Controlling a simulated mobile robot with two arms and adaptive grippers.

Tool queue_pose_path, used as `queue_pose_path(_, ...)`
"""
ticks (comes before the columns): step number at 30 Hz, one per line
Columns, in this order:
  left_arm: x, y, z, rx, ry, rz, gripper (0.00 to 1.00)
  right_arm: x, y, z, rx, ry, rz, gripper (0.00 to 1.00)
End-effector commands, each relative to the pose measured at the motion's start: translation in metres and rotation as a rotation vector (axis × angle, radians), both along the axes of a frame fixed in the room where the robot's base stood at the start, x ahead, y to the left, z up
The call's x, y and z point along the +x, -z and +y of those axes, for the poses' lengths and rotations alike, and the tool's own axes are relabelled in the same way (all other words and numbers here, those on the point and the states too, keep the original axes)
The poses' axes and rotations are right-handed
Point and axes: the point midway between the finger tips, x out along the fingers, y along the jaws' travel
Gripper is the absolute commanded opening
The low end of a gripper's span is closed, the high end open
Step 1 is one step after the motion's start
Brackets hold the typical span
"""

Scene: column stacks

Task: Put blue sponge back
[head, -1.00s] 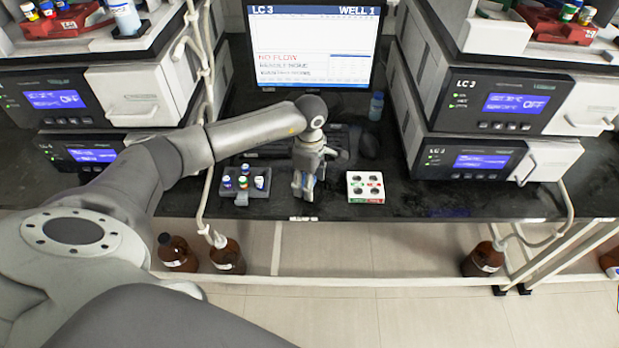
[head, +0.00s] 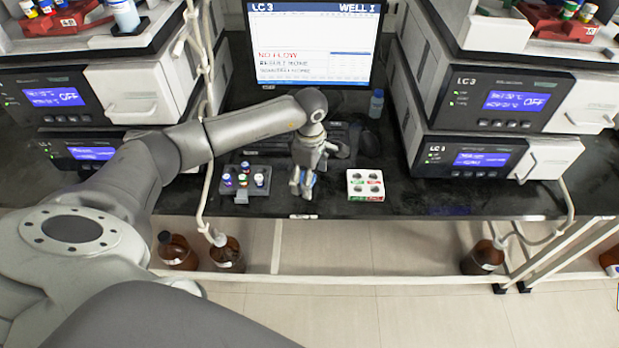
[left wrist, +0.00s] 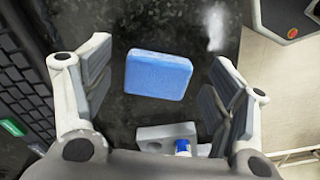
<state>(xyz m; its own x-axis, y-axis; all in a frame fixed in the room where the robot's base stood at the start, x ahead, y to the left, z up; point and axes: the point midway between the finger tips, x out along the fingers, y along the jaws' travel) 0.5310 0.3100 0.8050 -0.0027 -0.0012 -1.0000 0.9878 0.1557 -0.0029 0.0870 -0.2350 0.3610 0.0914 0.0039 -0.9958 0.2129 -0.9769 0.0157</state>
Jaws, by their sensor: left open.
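The blue sponge (left wrist: 158,75) lies on the dark speckled benchtop in the left wrist view, between the two spread fingers of my left gripper. There are gaps between it and both fingers, so it is not held. In the head view my left gripper (head: 302,186) points down over the bench near its front edge, and a bit of blue shows at its fingers. The gripper hides most of the sponge there. My right gripper is not in view.
A grey rack (head: 245,187) with several capped vials stands left of the gripper. A white rack (head: 371,186) stands to its right. Behind are a keyboard, a mouse (head: 369,145) and a monitor (head: 310,45). Instrument stacks flank both sides. A hanging tube (head: 206,150) passes left.

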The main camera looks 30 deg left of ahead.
Motion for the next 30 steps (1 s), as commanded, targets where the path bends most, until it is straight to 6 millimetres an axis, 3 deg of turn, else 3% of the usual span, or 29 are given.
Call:
queue_pose_path(9,0.002,-0.068,0.001,0.001,0.000,-0.008,0.79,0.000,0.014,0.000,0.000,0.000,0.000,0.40)
queue_pose_path(15,0.001,-0.100,0.001,0.001,0.000,-0.005,0.79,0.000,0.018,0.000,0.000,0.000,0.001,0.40)
queue_pose_path(21,0.001,-0.111,0.000,0.000,-0.001,-0.003,0.79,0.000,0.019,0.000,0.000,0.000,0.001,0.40)
queue_pose_path(30,0.000,-0.111,0.001,0.000,-0.001,-0.002,0.79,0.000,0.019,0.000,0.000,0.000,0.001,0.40)
